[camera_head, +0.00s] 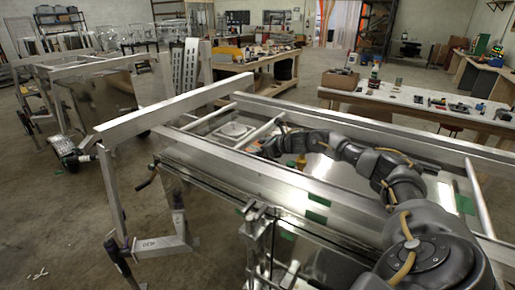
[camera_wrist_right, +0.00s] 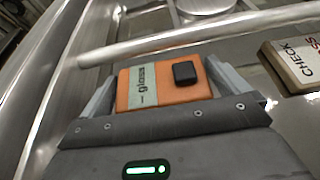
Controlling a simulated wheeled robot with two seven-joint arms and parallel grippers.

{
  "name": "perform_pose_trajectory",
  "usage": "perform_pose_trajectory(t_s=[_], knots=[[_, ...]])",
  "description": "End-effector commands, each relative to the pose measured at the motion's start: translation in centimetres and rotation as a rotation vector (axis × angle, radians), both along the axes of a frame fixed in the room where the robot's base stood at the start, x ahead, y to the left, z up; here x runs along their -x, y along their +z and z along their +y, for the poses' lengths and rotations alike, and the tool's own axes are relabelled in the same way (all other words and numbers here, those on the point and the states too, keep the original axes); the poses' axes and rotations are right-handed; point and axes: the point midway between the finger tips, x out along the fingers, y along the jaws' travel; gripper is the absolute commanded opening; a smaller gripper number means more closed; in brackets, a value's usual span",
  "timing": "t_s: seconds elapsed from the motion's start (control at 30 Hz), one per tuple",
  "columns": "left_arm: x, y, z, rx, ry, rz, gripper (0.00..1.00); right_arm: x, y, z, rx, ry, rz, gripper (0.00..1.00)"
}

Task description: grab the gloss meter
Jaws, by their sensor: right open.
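The gloss meter (camera_wrist_right: 160,97) is an orange block with a pale green label reading "gloss" and a black square piece on top. It fills the space between the two grey fingers of my right gripper (camera_wrist_right: 160,72) in the right wrist view. The jaws are open, one finger on each side of it; I cannot tell whether either touches it. In the head view my right gripper (camera_head: 270,147) is small and dark, inside the trailer frame, and largely hides what lies there. My left gripper is not in view.
A metal tube (camera_wrist_right: 170,40) crosses just beyond the meter. Trailer rails (camera_head: 180,108) surround the arm. A cluttered workbench (camera_head: 415,100) stands behind.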

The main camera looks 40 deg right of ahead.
Motion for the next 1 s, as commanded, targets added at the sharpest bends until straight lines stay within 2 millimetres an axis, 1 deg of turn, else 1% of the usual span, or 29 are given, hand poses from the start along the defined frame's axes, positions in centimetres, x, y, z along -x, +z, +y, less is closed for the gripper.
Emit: perform_pose_trajectory(t_s=[0.17, 0.2, 0.4, 0.5, 0.77, 0.87, 1.0], knots=[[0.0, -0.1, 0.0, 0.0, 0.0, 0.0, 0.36, -0.1, -0.1, 0.0, 0.001, 0.0, 0.0, 1.0], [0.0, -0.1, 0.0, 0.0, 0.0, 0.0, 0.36, -0.1, -0.1, 0.0, 0.0, 0.0, 0.0, 0.99], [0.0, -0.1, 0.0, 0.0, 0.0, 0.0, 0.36, 0.0, -0.1, 0.0, 0.0, 0.0, 0.0, 0.72], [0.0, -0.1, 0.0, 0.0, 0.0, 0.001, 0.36, -0.1, 0.0, 0.0, -0.001, 0.0, -0.002, 0.62], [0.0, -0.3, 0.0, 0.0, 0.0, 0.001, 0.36, -0.1, 0.4, 0.0, 0.0, 0.0, -0.003, 0.62], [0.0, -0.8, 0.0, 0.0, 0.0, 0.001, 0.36, -0.1, 1.5, -0.1, 0.0, 0.0, -0.007, 0.62], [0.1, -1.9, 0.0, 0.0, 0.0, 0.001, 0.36, -0.1, 4.3, 0.0, 0.0, 0.0, -0.009, 0.62]])
